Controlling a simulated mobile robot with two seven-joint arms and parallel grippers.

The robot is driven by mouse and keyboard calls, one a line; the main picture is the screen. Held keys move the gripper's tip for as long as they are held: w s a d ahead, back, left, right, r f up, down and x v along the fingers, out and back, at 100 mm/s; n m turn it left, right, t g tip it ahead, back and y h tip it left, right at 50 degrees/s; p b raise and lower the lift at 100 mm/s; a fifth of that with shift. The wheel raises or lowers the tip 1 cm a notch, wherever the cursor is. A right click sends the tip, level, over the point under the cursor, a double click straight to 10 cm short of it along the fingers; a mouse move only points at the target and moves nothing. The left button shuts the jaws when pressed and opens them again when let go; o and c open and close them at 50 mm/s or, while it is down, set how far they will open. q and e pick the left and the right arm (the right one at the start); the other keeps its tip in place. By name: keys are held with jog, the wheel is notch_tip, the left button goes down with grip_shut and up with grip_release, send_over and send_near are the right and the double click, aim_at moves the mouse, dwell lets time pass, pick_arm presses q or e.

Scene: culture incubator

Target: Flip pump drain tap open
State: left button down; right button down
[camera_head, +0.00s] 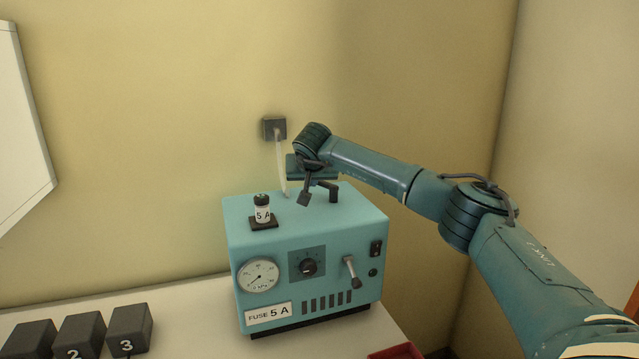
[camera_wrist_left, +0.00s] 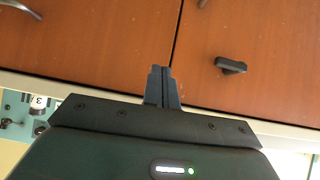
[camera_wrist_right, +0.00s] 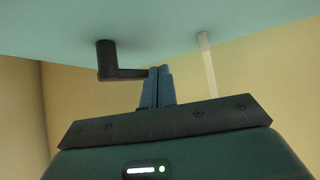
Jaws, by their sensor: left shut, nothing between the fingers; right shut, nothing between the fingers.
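The teal pump (camera_head: 305,225) stands on a pale bench. A dark L-shaped handle (camera_head: 333,190) rises from its top; I cannot tell for sure if it is the drain tap. It also shows in the right wrist view (camera_wrist_right: 107,60), its arm pointing at my fingers. A grey lever (camera_head: 351,271) hangs tilted on the pump's front. My right gripper (camera_wrist_right: 160,72) is shut and empty, its fingertips at the free end of the L-shaped handle, touching it or nearly so. My left gripper (camera_wrist_left: 160,70) is shut and empty, facing brown cabinet fronts.
The front has a gauge (camera_head: 258,275) and a dial (camera_head: 308,267). Numbered dark blocks (camera_head: 130,328) sit left.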

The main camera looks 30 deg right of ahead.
jog(key=shift+w+d, duration=0.2)
jog(key=shift+w, duration=0.15)
jog(key=shift+w+d+m+g+h, duration=0.15)
jog(key=shift+d+m+g+h, duration=0.1)
jog(key=shift+m+g+h, duration=0.35)
jog(key=shift+d, duration=0.15)
jog(key=shift+s+d, duration=0.15)
jog(key=shift+s, duration=0.65)
